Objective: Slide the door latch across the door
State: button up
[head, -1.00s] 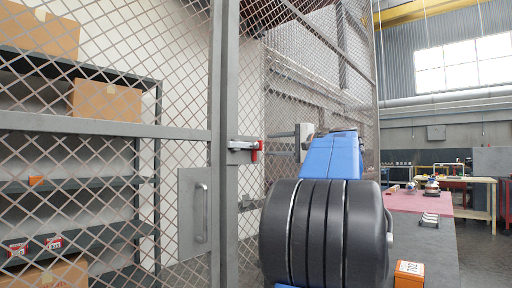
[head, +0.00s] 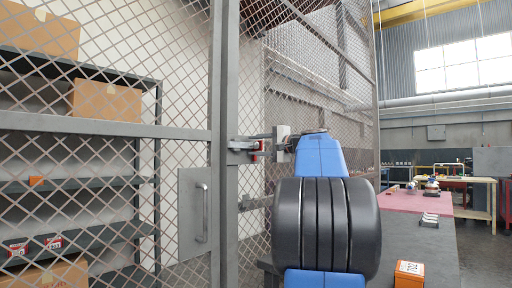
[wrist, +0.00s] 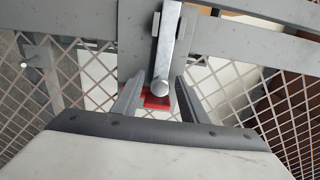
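The door latch is a silver bar with a red part, mounted on the grey post of the mesh door. In the head view the latch (head: 240,145) is at the post, with its red part facing my gripper (head: 264,142). In the wrist view the silver bar (wrist: 168,45) runs toward the camera and ends in a round tip, with red below it. My gripper (wrist: 159,82) is open, its two fingers on either side of the bar's end. I cannot tell whether a finger touches the latch. The mesh door (head: 90,130) stands in front of shelves.
A plate with a handle (head: 200,212) is on the door left of the post. Mesh panels continue right of the post. A grey bench (head: 425,255) with an orange box (head: 409,274) is at the right. Shelves with cardboard boxes (head: 107,100) are behind the mesh.

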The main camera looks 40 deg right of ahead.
aim_at(240, 145)
grip_shut()
jog(key=shift+s+a+f, duration=0.1)
jog(key=shift+s+a, duration=0.05)
jog(key=shift+a, duration=1.3)
jog(key=shift+s+a, duration=0.1)
jog(key=shift+a, duration=1.35)
grip_release()
jog(key=shift+a, duration=0.15)
jog(key=s+d, duration=0.1)
jog(key=s, duration=1.6)
jog(key=shift+s+d, duration=0.15)
jog(key=shift+d, duration=0.05)
